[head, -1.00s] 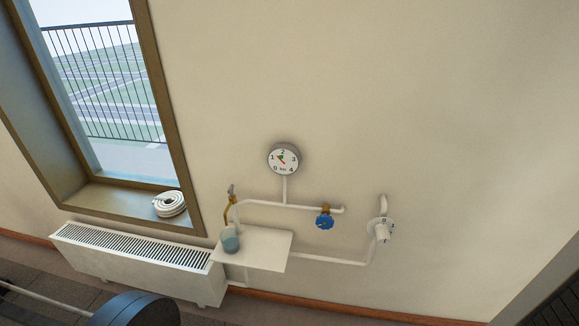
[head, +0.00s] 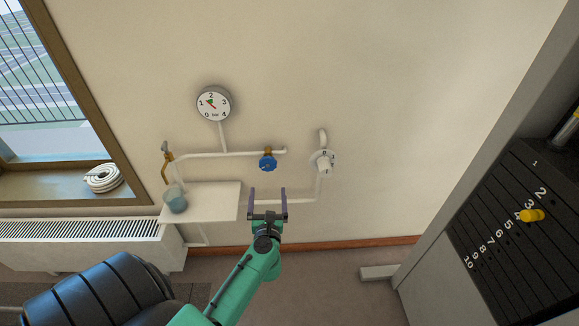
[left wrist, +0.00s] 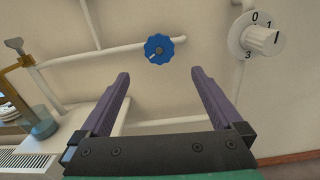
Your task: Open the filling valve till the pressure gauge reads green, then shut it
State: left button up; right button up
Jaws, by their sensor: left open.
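A blue handwheel valve (head: 268,162) with a brass body sits on the white pipe on the wall; its blue wheel (left wrist: 159,48) also shows in the left wrist view. The round pressure gauge (head: 214,103) stands above the pipe to the left, with figures 0 to 4, a green mark and a red needle. The needle's exact reading is too small to tell. My left gripper (head: 268,192) is open and empty, below the blue wheel in the head view. In the wrist view the wheel lies beyond and between its fingertips, apart from them. My right gripper is out of view.
A white numbered dial (head: 323,162) sits on the pipe to the right. At the left are a brass tap (head: 166,163), a cup (head: 175,200) on a white shelf (head: 215,202), and a radiator (head: 80,232). A weight stack (head: 530,225) stands at far right.

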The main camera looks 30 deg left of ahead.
aim_at(268, 166)
pick_arm(q)
jog(key=x, duration=1.3)
jog(key=shift+w+a, duration=0.2)
jog(key=shift+a, duration=0.15)
jog(key=c, duration=1.3)
